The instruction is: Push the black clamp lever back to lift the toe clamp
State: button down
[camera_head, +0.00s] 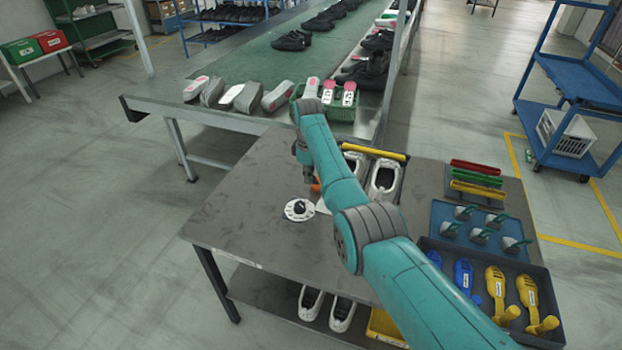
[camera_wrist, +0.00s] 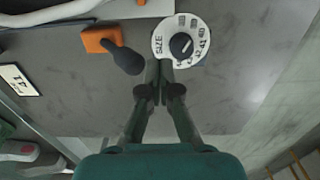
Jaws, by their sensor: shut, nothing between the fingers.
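The black clamp lever (camera_wrist: 124,60) shows in the wrist view, its rounded handle coming out of an orange block (camera_wrist: 97,38) toward my gripper. My gripper (camera_wrist: 160,70) is shut and empty, just right of the lever's end, with a small gap between them. In the head view a bit of the orange block (camera_head: 316,186) shows beside my arm. The lever is not clear there. The toe clamp itself cannot be made out for sure. A white size dial (camera_wrist: 188,55) with a black knob lies just beyond my fingertips; it also shows in the head view (camera_head: 291,214).
White shoes (camera_head: 384,177) stand behind my arm under a yellow bar (camera_head: 374,152). A blue tray (camera_head: 450,211) and a dark tray with blue and yellow lasts (camera_head: 527,292) take up the table's right side. The table's left part (camera_head: 240,215) is bare.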

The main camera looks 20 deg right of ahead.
notch_tip(320, 180, up, 6)
dwell(0.8)
dwell(0.3)
